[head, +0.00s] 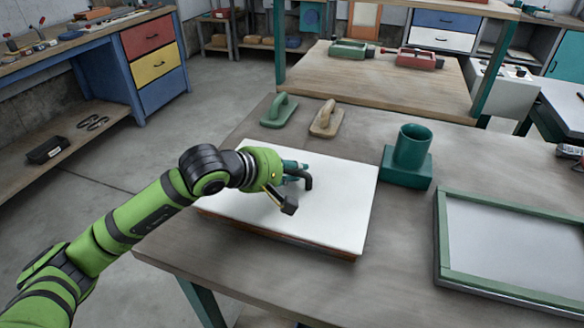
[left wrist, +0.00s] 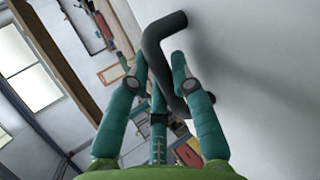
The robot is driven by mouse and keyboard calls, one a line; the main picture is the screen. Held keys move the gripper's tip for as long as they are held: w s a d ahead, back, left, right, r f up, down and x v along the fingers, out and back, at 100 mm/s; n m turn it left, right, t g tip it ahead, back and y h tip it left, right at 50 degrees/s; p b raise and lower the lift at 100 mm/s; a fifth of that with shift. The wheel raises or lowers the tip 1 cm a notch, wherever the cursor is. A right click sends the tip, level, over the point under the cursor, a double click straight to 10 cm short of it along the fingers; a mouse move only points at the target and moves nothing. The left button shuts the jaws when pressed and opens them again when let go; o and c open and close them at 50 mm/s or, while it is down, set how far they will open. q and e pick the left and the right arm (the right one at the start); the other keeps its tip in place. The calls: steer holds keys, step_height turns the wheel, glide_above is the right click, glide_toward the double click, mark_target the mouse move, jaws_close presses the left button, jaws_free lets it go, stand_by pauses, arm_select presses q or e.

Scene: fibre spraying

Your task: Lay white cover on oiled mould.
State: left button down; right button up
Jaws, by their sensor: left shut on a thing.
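The white cover (head: 335,215) is a flat white board lying level near the table's left side. A brown edge, likely the mould (head: 285,241), shows beneath its front side; the mould's top is hidden. A dark bent handle (head: 307,180) stands on the cover. My left gripper (head: 294,176) is shut on this handle, close above the board. In the left wrist view, the teal fingers (left wrist: 160,85) are around the dark handle (left wrist: 163,35), with the white cover (left wrist: 255,75) at right. My right gripper is not in view.
A green float (head: 279,111) and a tan float (head: 327,119) lie behind the cover. A teal cup on a block (head: 408,160) stands close to its right. A green-framed tray (head: 440,235) lies further right. Bare table (head: 395,235) shows between cover and tray.

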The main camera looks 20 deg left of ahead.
arm_select(q)
steer(key=shift+r, duration=0.1)
steer(key=c, duration=1.1)
jaws_free()
steer(key=shift+f, duration=0.2)
steer(key=shift+r, duration=0.2)
steer(key=b+v, duration=0.2)
steer(key=v, duration=0.8)
steer(key=shift+s+a+b, duration=0.25)
steer(key=shift+s+b, duration=0.05)
steer(key=shift+b, duration=0.05)
steer(key=shift+s+a+r, duration=0.15)
steer(key=shift+s+r, duration=0.3)
steer(key=shift+s, duration=0.05)
